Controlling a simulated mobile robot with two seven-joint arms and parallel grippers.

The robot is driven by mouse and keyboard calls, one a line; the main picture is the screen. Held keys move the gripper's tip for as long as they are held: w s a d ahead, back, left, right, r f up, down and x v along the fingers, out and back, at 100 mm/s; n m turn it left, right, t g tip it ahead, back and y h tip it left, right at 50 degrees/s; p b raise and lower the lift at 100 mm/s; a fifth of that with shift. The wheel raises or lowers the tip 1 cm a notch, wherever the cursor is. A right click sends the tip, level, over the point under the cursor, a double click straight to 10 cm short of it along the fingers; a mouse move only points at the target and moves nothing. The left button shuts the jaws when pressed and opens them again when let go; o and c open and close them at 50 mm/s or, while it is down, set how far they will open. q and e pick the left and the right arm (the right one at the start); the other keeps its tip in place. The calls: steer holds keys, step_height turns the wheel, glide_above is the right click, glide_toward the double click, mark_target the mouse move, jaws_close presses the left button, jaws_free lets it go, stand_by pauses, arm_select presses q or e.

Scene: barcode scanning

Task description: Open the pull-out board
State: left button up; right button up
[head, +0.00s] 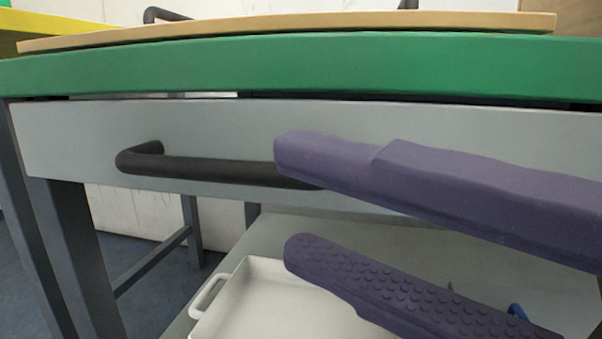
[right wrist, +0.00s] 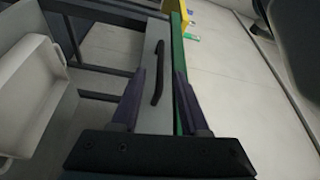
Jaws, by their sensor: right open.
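The pull-out board shows as a light grey front panel (head: 75,140) below a green table edge. A black bar handle (head: 215,170) runs across it. My right gripper (head: 290,204) comes in from the right with two purple fingers spread apart, one above the other. The upper finger overlaps and hides the right end of the handle; the lower finger is below the panel. In the right wrist view the handle (right wrist: 158,75) lies ahead between the open fingers (right wrist: 159,75), nothing held. Whether a finger touches the handle cannot be told. My left gripper is out of view.
The green table edge (head: 300,65) runs just above the panel, with a thin tan board (head: 300,22) on top. A white tray (head: 265,295) with a handle sits on a lower grey shelf (head: 430,240). Dark table legs (head: 80,250) stand at the left.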

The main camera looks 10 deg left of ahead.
mark_target(226, 179)
steer(key=x, duration=0.8)
jaws_close()
stand_by(1.3)
